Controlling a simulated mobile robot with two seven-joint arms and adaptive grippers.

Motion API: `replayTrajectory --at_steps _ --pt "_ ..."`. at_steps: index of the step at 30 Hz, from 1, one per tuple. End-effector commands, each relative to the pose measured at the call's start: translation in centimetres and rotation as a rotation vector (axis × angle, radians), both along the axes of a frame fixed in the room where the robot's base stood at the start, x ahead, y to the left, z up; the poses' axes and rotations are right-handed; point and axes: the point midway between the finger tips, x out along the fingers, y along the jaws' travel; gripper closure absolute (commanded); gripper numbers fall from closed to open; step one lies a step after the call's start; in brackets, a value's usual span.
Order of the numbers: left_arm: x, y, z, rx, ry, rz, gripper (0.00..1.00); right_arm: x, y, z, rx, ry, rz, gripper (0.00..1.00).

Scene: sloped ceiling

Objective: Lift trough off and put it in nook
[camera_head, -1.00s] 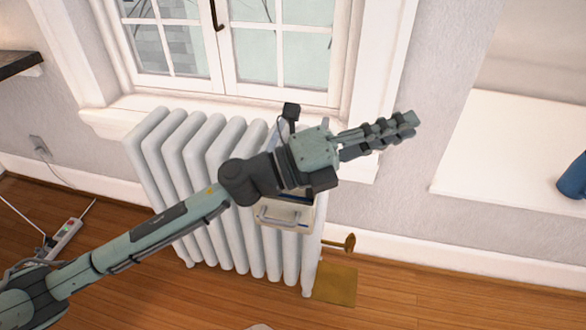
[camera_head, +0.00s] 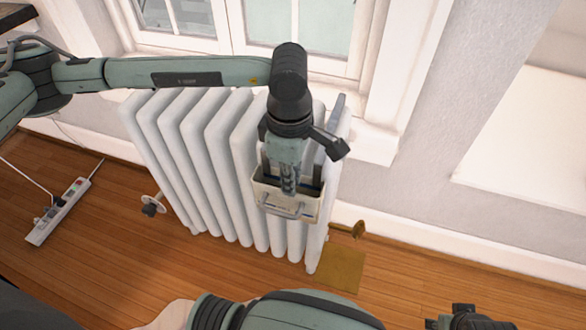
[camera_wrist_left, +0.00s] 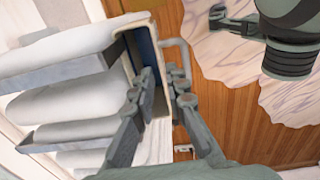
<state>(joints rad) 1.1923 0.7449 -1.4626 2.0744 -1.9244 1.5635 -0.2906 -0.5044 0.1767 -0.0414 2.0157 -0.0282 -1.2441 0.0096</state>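The trough (camera_head: 299,207), a small cream box with a dark inside and a front handle, hangs on the radiator's front at its right end. My left gripper (camera_head: 288,188) points down into the trough's top from above. In the left wrist view, the fingers (camera_wrist_left: 164,78) are slightly apart, one on each side of the trough's front wall (camera_wrist_left: 163,103). I cannot see firm contact on both sides. The nook (camera_head: 530,150) is a white-floored wall recess at the right, and the part in view is bare.
The white ribbed radiator (camera_head: 215,165) stands under the window. A brass valve (camera_head: 359,230) sticks out at its lower right, above a tan patch (camera_head: 335,267). A power strip (camera_head: 58,211) lies on the floor at left. Part of my other arm crosses the bottom edge.

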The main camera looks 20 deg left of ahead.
Motion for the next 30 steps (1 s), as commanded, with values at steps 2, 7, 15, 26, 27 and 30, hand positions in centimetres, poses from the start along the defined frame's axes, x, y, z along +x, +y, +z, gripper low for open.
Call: replayTrajectory --at_steps 2,7,15,26,27,30 --pt "-0.1 0.0 -1.6 0.000 0.005 0.000 0.86 0.0 0.0 0.0 0.001 0.000 0.000 0.60" --pt "0.1 0.0 -5.0 0.000 0.005 0.002 0.86 0.0 0.0 -0.2 0.001 0.000 0.000 0.60" --pt "0.2 -0.1 -8.7 -0.002 0.003 0.000 0.86 0.0 0.0 -0.2 0.002 0.000 0.000 0.60" --pt "0.3 -0.1 -9.7 -0.003 0.002 0.000 0.86 0.1 0.0 -0.2 0.001 0.000 -0.001 0.60" --pt "0.3 -0.1 -9.7 -0.003 0.002 0.000 0.86 0.1 0.0 -0.2 0.001 0.000 -0.001 0.60" --pt "0.3 -0.1 -9.7 -0.003 0.002 0.000 0.94 0.1 0.0 -0.2 0.002 0.000 0.000 0.60"
